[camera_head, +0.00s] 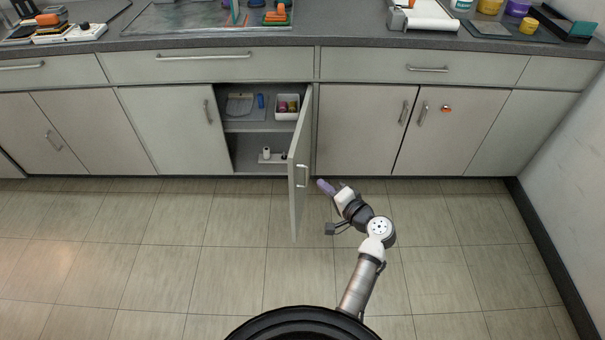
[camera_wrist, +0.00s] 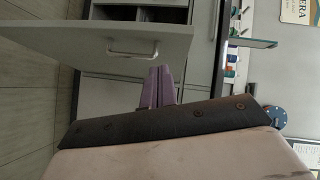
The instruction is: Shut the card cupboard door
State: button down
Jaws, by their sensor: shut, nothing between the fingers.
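The card cupboard door (camera_head: 300,165) stands open, swung out from its hinge on the right side of the opening. Its outer face, with a bar handle (camera_head: 302,176), faces right. My gripper (camera_head: 322,185) is on that outer side, just right of the door near the handle, with a small gap in the head view. Its purple fingers are together and hold nothing. In the wrist view the door (camera_wrist: 60,42) lies across the upper left with its handle (camera_wrist: 132,52), and the shut fingers (camera_wrist: 158,84) show beside it.
The open cupboard's shelf (camera_head: 245,127) holds a white bin (camera_head: 287,107), a grey item and a blue item; small things stand below. Closed doors flank it under the counter (camera_head: 340,38). The tiled floor in front is clear apart from my arm.

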jog(key=s+d+f+m+t, duration=0.2)
jog(key=s+d+f+m, duration=0.1)
send_near(295, 170)
jog(key=w+d, duration=0.1)
jog(key=w, duration=0.3)
jog(key=shift+m+y, duration=0.3)
jog(key=shift+w+a+r, duration=0.1)
jog(key=shift+w+a, duration=0.05)
jog(key=shift+a, duration=0.9)
jog(key=shift+w+a+r, duration=0.1)
jog(key=shift+w+a, duration=0.05)
jog(key=shift+a, duration=0.9)
